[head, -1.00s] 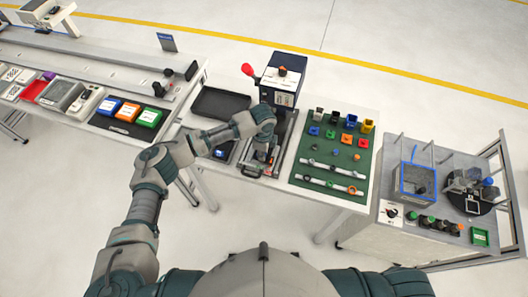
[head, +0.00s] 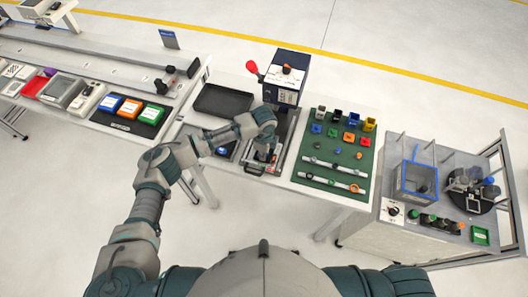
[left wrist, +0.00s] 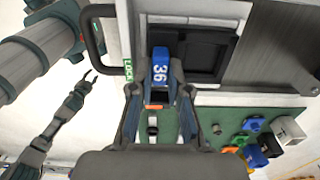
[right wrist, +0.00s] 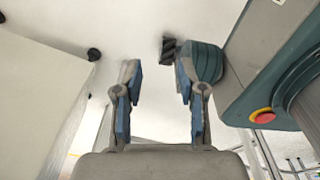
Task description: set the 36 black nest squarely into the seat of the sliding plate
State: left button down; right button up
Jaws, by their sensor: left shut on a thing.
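My left gripper (left wrist: 160,96) is shut on a blue block marked 36 (left wrist: 160,68). The block adjoins a black square piece with a recessed middle (left wrist: 198,52), which looks like the nest. I cannot tell where the nest ends and the seat begins, or whether it lies fully flat. The light sliding plate (left wrist: 235,12) surrounds it, with a green LOCK label beside it. In the head view my left gripper (head: 262,150) reaches down in front of the dark press, and my wrist partly hides the plate. My right gripper (right wrist: 156,80) is open and empty, away from the table.
The dark press (head: 287,72) with a red knob stands behind the plate. A black tray (head: 222,102) lies to its left. A green mat (head: 325,180) with several coloured parts lies to its right. A black bar handle (left wrist: 90,40) is close to my left gripper.

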pick_arm(q)
jog(key=shift+a+f, duration=0.15)
jog(key=shift+f, duration=0.05)
jog(key=shift+f, duration=0.25)
jog(key=shift+s, duration=0.1)
jog(key=c, duration=1.1)
grip_release()
jog(key=shift+f, duration=0.1)
jog(key=shift+o, duration=0.2)
notch_tip(320, 180, up, 12)
jog(key=shift+w+d, duration=0.2)
